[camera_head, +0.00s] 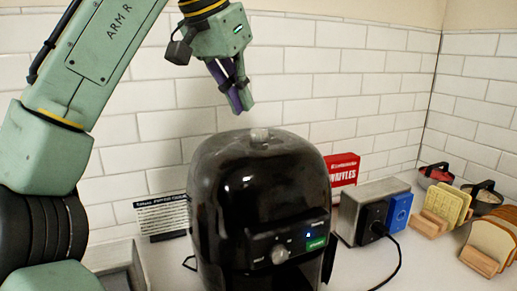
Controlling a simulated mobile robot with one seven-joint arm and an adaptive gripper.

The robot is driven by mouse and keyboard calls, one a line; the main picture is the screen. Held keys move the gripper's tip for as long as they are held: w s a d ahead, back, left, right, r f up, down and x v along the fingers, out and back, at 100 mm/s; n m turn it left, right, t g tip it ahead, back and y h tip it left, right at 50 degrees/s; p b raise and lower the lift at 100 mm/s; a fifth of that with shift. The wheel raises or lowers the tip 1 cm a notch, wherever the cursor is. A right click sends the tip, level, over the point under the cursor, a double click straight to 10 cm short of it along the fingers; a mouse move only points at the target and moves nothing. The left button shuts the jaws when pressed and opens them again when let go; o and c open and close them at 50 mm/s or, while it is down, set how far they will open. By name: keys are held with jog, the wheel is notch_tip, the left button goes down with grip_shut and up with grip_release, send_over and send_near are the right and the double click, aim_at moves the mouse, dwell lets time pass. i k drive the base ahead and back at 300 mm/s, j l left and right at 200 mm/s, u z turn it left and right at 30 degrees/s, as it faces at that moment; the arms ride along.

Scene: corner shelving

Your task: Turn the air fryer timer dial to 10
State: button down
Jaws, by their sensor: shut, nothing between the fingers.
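The air fryer (250,190) is a glossy black rounded appliance standing on the counter in the middle of the view. Its timer dial (280,254) is a small light knob low on the front panel, with small markings around it that are too small to read. A green label (315,243) sits to the right of the dial. My gripper (243,108) is shut and empty. It hangs above the top of the air fryer, pointing down, well apart from the dial.
Right of the fryer stand a red waffles box (343,169) and a metal toaster (378,211) with a black cord. Waffles (443,203) and bread slices (490,240) stand in wooden holders farther right, near two bowls. A printed card (163,215) is at left. Tiled walls close the back.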

aim_at(278, 253)
jog(key=k, duration=1.5)
